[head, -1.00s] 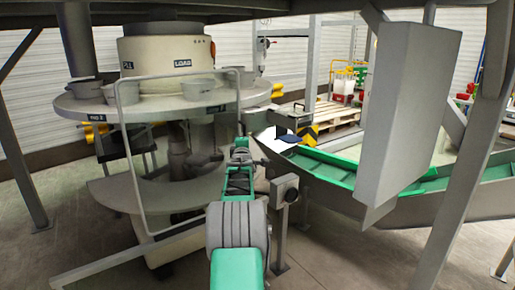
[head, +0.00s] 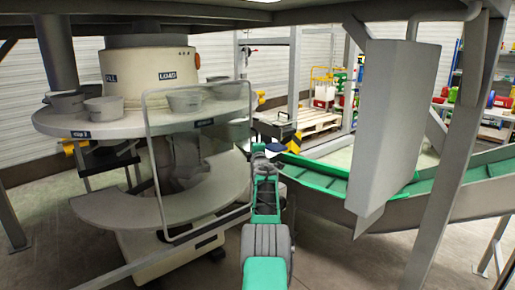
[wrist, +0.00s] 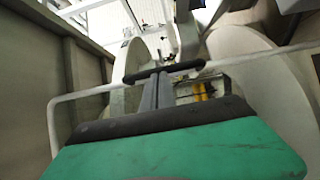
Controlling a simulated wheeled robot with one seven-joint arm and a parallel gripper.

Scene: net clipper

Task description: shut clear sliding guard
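The clear sliding guard (head: 152,150) is a see-through panel in a grey tube frame. It stands upright in front of the round machine table, left of my arm in the head view. A pale tube, probably its frame (wrist: 62,98), crosses behind my gripper in the wrist view. My gripper (head: 270,150) is at the far end of the green and grey arm, near the guard's right edge in the head view. The green body and dark bars of my gripper fill the lower wrist view.
The round table (head: 120,128) carries several grey pots. A curved shelf (head: 110,208) lies below it. A green-lined conveyor (head: 440,190) and a grey chute (head: 390,120) stand to the right. A pallet (head: 310,122) lies behind. Some floor is free at lower right.

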